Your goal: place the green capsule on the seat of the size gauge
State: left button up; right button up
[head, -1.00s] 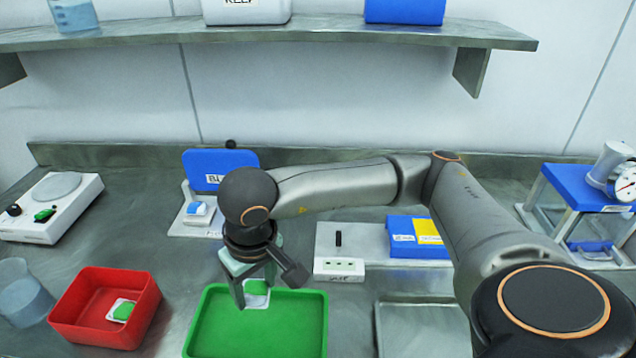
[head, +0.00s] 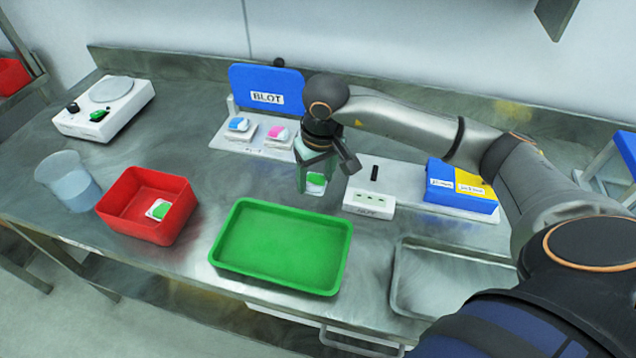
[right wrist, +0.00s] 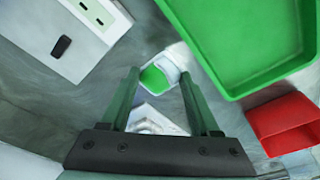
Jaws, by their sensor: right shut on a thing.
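My right gripper (head: 315,187) is shut on the green capsule (head: 315,181), a green-and-white piece. It holds the capsule behind the green tray, just left of a white slotted block (head: 370,203). In the right wrist view the capsule (right wrist: 157,77) shows between the fingertips (right wrist: 158,74). The block may be the size gauge, but its label is too small to read surely. A block with slots also shows in the wrist view (right wrist: 98,14). A similar green-and-white piece (head: 158,209) lies in the red bin (head: 122,217). My left gripper is not in view.
The empty green tray (head: 282,247) stands in front of the gripper. The BLOT stand (head: 265,88) with a blue and a pink piece is behind it. A blue box (head: 457,190), metal tray (head: 450,280), beaker (head: 68,182) and white scale (head: 104,106) stand around.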

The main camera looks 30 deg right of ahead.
aim_at(318, 198)
jog(key=shift+w+d+f, duration=0.35)
jog(key=shift+f, duration=0.3)
jog(key=f, duration=0.1)
jog(key=f+p, duration=0.1)
jog(key=f, duration=0.1)
jog(key=shift+w+d, duration=0.2)
jog(key=shift+d, duration=0.1)
jog(key=shift+w+f, duration=0.1)
jog(key=shift+f, duration=0.35)
jog(key=shift+f, duration=0.1)
jog(key=shift+f, duration=0.15)
jog(key=o, duration=1.3)
